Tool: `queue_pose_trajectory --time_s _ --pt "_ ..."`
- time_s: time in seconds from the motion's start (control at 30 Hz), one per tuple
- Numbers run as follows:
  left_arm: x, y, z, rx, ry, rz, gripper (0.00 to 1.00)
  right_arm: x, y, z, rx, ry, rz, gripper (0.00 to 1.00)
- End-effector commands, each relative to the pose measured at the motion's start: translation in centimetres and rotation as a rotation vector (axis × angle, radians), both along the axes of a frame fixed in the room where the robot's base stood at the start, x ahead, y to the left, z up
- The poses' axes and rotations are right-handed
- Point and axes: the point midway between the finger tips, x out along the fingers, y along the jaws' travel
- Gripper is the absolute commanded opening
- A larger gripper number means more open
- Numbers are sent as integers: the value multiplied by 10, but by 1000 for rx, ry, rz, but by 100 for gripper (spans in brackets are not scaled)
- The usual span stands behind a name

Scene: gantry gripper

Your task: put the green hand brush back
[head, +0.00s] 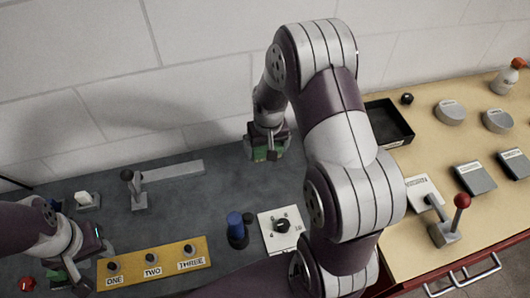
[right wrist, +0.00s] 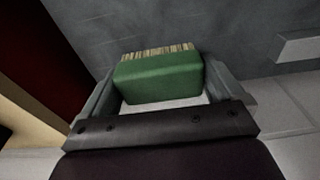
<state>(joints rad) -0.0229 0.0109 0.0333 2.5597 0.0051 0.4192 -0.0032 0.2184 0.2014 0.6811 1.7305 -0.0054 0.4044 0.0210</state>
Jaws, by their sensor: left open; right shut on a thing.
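The green hand brush (right wrist: 158,78) is between the two fingers of my right gripper (right wrist: 165,85), with its pale bristles facing away from the palm. In the head view my right gripper (head: 268,154) is shut on the brush, a bit of green showing at its tips, over the far part of the grey worktop. Whether the brush touches the worktop I cannot tell. My left gripper (head: 76,272) is open at the lower left, partly hidden by its own arm, near the yellow button panel.
The grey worktop (head: 215,190) holds a yellow three-knob panel (head: 153,265), a blue cylinder (head: 236,227), a white dial plate (head: 281,232) and a lever (head: 135,190). A black tray (head: 388,124) and a red-knobbed lever (head: 452,220) are on the wooden bench at right. A white wall stands behind.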

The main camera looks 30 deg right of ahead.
Motion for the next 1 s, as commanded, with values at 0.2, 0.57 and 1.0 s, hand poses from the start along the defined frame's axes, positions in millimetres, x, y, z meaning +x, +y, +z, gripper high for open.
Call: queue_pose_trajectory --time_s 0.2,0.57,1.0 --pt "0 0 8 0 0 0 43 12 5 -24 1 4 -1 61" --pt "0 0 11 0 0 0 43 13 4 -48 0 -2 -1 61" --pt "0 0 10 0 0 0 43 13 4 -50 0 -1 -1 100"
